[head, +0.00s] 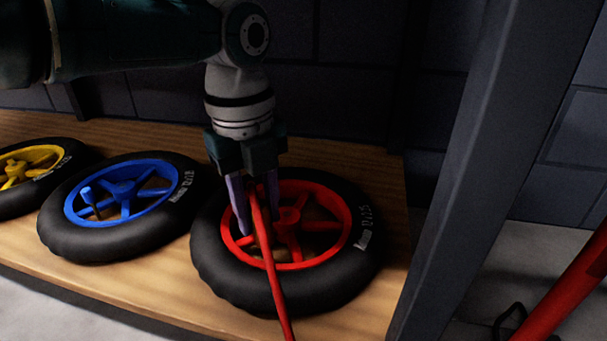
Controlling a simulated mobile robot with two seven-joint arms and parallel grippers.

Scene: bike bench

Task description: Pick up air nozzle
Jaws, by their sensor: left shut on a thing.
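My left gripper (256,203) points down over the red-rimmed wheel at the right end of the wooden bench. Its two pale purple fingers are shut on the air nozzle (256,197), seen as the upper end of a thin red hose. The nozzle's tip is mostly hidden between the fingers. The red hose (271,268) runs from the fingers down across the wheel and out at the bottom of the picture. I cannot tell whether the nozzle touches the wheel. My right gripper is not in view.
The red-rimmed wheel (340,270), a blue-rimmed wheel (75,240) and a yellow-rimmed wheel (72,155) lie flat on the wooden bench (160,290). A dark post (470,170) stands at right. A red tube (570,290) leans beyond it. A dark block wall is behind.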

